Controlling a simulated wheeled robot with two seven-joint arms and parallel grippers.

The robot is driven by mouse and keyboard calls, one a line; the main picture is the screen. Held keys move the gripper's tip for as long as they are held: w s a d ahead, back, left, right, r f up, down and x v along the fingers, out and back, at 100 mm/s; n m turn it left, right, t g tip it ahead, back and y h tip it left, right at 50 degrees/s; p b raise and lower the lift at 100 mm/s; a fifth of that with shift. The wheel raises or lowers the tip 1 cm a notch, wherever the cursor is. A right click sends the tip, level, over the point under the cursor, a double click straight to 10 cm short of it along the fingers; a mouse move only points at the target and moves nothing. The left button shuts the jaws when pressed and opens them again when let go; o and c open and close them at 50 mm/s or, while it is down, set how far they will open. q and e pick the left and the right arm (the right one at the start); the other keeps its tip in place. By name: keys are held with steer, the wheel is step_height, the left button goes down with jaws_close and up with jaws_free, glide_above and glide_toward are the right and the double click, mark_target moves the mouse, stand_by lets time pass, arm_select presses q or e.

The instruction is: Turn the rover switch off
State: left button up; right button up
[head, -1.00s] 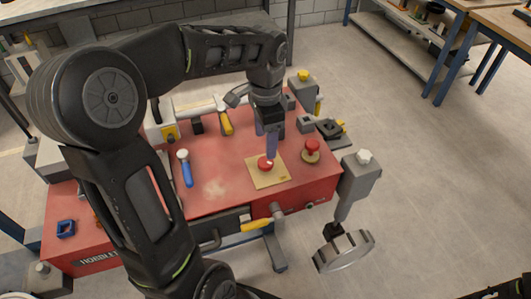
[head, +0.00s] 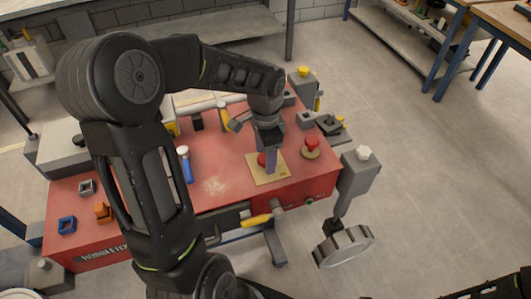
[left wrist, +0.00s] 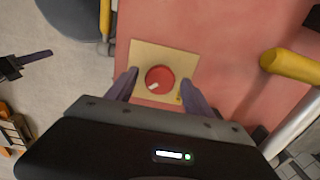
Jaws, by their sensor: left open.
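The rover switch is a round red knob (left wrist: 159,79) with a white mark pointing to the lower left in the left wrist view. It sits on a square tan plate (head: 268,178) on the red bench top. In the head view the knob (head: 261,160) is partly hidden by a finger. My left gripper (left wrist: 159,76) is open, with one finger on each side of the knob; I cannot tell whether they touch it. It also shows in the head view (head: 270,170), pointing down over the plate. My right gripper (left wrist: 30,60) seems to show at the left wrist view's left edge, its jaws unclear.
A red mushroom button (head: 311,145) stands right of the plate. A yellow-handled lever (head: 257,220) is at the bench front, and a handwheel (head: 343,247) hangs at the right. Bare red top lies left of the plate.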

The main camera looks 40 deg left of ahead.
arm_select(q)
jaws_close()
stand_by(0.6)
